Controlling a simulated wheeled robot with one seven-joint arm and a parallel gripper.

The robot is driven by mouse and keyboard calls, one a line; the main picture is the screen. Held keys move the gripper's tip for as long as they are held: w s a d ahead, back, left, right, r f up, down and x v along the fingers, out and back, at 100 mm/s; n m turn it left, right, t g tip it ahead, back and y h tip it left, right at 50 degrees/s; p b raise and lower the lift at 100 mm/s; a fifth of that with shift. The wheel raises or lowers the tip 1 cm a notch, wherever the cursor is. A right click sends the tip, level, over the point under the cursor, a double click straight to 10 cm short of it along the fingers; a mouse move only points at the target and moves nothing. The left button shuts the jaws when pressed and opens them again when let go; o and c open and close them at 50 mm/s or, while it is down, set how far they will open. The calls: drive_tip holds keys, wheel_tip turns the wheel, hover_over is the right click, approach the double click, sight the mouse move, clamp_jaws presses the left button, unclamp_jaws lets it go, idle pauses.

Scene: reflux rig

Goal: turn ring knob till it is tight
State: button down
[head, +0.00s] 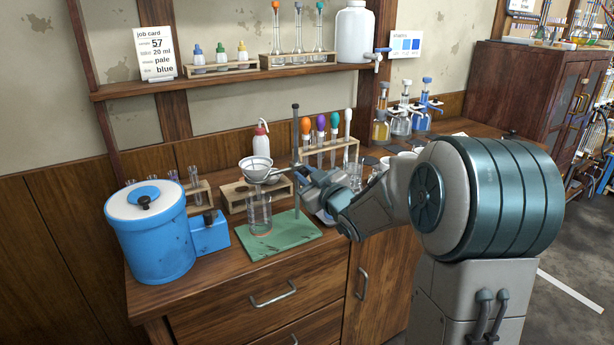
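A ring stand with a green base plate (282,236) and a dark upright rod (296,125) stands on the bench. A ring on the rod holds a white funnel (256,163) above a clear glass beaker (259,211) on the base. My gripper (303,177) is at the rod, right of the funnel and at about ring height. The ring knob is not distinct; my gripper and the rod crowd that spot. The fingertips are too small and overlapped to tell whether they are open or touching the knob.
A blue drum with a white lid (145,232) stands at the left. Behind the stand are a white wash bottle (261,140) and a rack of colour-topped droppers (331,152). Glassware crowds the bench right of the stand. A shelf (220,81) runs above.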

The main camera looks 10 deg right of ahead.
drive_tip(key=shift+m, duration=0.3)
drive_tip(key=m+p, duration=0.1)
drive_tip(key=m, duration=0.1)
drive_tip(key=shift+r+m+p, duration=0.1)
drive_tip(key=shift+m+p, duration=0.2)
drive_tip(key=shift+m, duration=0.1)
drive_tip(key=m+p, duration=0.1)
drive_tip(key=m, duration=0.2)
drive_tip(key=shift+m+p, duration=0.3)
drive_tip(key=m+p, duration=0.3)
drive_tip(key=m, duration=0.3)
drive_tip(key=shift+d, duration=0.1)
drive_tip(key=m+p, duration=0.3)
drive_tip(key=m, duration=0.2)
drive_tip(key=shift+f+m+p, duration=0.2)
drive_tip(key=shift+m+p, duration=1)
drive_tip(key=shift+m, duration=0.8)
